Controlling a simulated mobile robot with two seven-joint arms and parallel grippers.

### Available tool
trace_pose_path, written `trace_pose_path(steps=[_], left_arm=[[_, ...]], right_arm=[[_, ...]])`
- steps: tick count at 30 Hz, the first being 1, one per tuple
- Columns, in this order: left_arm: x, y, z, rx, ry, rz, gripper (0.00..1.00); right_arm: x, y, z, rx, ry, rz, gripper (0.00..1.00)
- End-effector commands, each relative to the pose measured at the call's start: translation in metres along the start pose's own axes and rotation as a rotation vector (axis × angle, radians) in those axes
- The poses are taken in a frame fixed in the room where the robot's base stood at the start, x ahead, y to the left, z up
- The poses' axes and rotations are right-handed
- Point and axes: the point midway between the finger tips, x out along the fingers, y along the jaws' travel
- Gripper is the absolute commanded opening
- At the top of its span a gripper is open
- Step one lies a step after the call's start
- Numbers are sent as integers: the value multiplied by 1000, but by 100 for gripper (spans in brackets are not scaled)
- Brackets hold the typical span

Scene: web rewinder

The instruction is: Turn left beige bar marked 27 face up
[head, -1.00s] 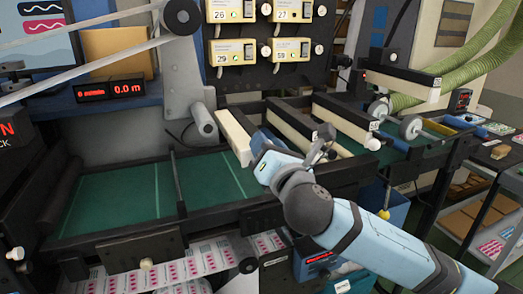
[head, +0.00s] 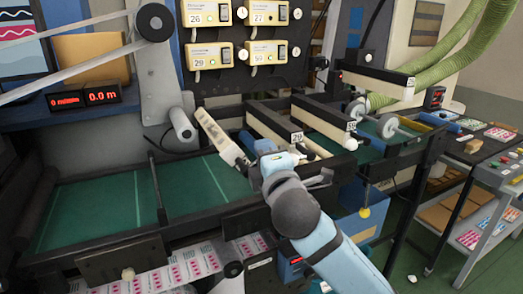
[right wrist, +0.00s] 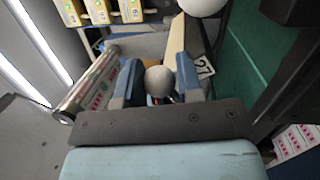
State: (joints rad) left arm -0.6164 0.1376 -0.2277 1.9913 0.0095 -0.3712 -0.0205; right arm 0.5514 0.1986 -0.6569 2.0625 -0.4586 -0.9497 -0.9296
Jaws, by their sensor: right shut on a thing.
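The left beige bar (head: 220,138) lies slanted at the left of the row of bars, its broad beige side showing in the head view. In the right wrist view the bar (right wrist: 176,40) runs away beyond the fingers, and its white tag marked 27 (right wrist: 203,67) shows beside the right finger, tilted. My right gripper (head: 262,151) is at the bar's near end. In the right wrist view its blue fingers (right wrist: 158,82) are closed around a round pale knob (right wrist: 158,78). How the knob joins the bar is hidden. My left gripper is out of view.
Two more beige-and-black bars lie to the right, one tagged 29 (head: 296,137) and another (head: 350,126) beyond it. A green bed (head: 100,210) spreads below left. A panel with yellow boxes (head: 212,55) stands behind. A trolley (head: 480,180) stands at right.

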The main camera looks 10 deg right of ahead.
Motion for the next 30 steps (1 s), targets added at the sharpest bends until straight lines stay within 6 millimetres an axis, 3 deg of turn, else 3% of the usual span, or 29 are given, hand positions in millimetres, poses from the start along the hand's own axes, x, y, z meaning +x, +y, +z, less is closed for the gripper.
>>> trace_pose_path(steps=[18,30], left_arm=[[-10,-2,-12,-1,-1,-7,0],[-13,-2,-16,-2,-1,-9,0]], right_arm=[[-2,-22,6,531,-55,-86,10],[-2,-28,7,689,-72,-106,11]])
